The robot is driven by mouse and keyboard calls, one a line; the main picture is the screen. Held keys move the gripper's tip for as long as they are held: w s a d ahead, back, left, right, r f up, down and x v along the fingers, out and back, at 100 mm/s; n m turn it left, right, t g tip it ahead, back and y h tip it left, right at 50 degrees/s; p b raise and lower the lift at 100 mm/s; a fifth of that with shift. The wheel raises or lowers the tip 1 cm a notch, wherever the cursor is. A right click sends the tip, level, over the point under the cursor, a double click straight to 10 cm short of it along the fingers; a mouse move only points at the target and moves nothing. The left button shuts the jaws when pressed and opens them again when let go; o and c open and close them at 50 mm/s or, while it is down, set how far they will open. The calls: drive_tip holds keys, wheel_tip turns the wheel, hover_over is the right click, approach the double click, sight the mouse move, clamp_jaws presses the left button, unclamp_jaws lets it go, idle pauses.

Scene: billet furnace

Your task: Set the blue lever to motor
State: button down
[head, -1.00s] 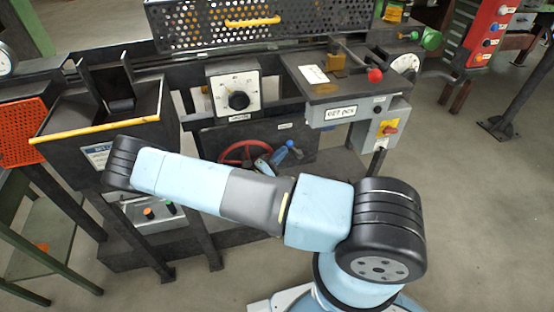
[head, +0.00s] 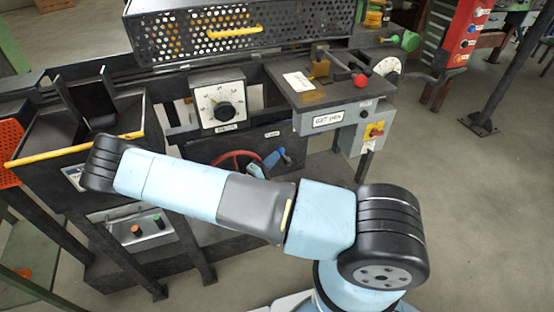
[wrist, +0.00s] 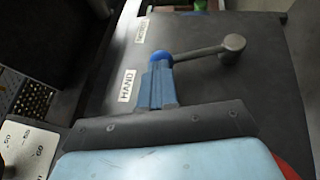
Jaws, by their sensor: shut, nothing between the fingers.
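The blue lever shows in the wrist view as a grey metal arm with a round blue knob (wrist: 160,58) at its left end and a grey hub at its right end. A HAND label (wrist: 127,85) lies left of and below the knob, and a second label (wrist: 142,30), apparently MOTOR, lies above left. The lever points left, between the two labels. My gripper (wrist: 159,70) is shut and empty, its blue fingertips right at the knob's lower side. They overlap the knob in view; I cannot tell if they touch. In the head view the blue knob (head: 282,152) shows beyond my forearm.
A red handwheel (head: 238,158) is left of the lever, partly behind my arm. A dial (head: 222,107) and a dark shelf with a red-knobbed handle (head: 360,81) stand above. A yellow-edged hopper (head: 75,150) is at left. Open floor lies to the right.

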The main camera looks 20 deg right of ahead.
idle(0.3)
drive_tip(key=v, duration=1.4)
drive_tip(key=shift+f, duration=0.1)
drive_tip(key=shift+a+f+n+t+h, duration=0.15)
drive_tip(key=shift+f+n+t+h, duration=0.1)
drive_tip(key=shift+f, duration=0.4)
drive_tip(key=shift+a+f+n+t+h, duration=0.15)
drive_tip(key=shift+f+n+t, duration=0.1)
drive_tip(key=shift+f, duration=0.35)
drive_tip(key=shift+w+d, duration=0.1)
drive_tip(key=x, duration=1.3)
drive_tip(key=shift+w+d+r, duration=0.15)
drive_tip(key=shift+d+r, duration=0.05)
drive_tip(key=shift+d, duration=0.15)
drive_tip(key=shift+a, duration=0.1)
